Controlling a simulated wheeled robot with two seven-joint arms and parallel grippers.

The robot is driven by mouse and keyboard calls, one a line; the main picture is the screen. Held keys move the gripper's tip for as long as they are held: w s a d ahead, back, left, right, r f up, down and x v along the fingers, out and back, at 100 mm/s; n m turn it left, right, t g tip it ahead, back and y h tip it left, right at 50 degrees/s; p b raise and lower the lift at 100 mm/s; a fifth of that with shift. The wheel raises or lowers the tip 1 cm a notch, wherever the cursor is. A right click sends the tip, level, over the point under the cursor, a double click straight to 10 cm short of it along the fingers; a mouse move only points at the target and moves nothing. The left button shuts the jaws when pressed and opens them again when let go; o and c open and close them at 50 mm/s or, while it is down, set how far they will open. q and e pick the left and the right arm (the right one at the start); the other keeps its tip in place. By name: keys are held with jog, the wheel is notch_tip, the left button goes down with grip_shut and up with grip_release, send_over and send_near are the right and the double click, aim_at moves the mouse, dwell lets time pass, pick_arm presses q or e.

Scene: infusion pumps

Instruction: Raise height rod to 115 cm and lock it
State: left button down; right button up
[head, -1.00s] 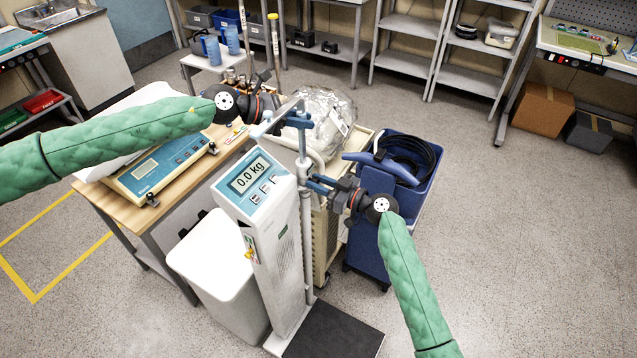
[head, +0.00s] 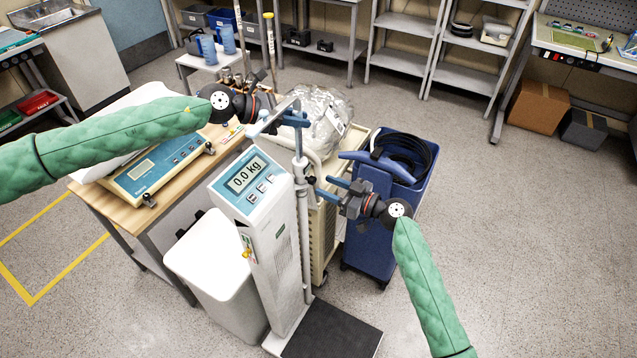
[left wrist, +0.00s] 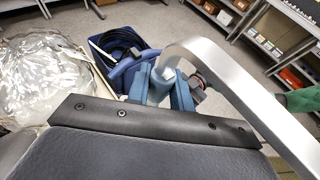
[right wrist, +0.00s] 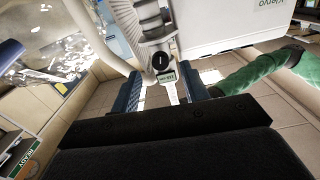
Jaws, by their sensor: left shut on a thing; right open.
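The scale column (head: 268,235) stands upright, its display reading 0.0 kg. The height rod (head: 299,143) rises beside it, with a silver arm at its top (left wrist: 235,75). My left gripper (head: 295,118) is shut on the top of the height rod; the left wrist view shows its blue fingers on both sides of it (left wrist: 161,88). A grey collar with a dark slotted knob (right wrist: 160,62) sits on the rod, with a small green label below, too small to read surely. My right gripper (head: 333,187) is open beside the collar, its fingers apart from the rod.
A black platform (head: 331,330) lies at the column's foot. A white bin (head: 207,262) and a wooden table (head: 125,212) stand left. A cart with a clear bag (head: 318,120) and a blue bin (head: 385,215) stand close behind and right. The floor to the right is free.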

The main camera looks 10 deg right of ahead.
aim_at(315, 181)
jog(key=v, duration=0.7)
jog(key=shift+s+d, duration=0.1)
jog(key=shift+s, duration=0.05)
jog(key=x, duration=1)
jog(key=shift+w+a, duration=0.25)
jog(key=shift+a, duration=0.05)
grip_shut()
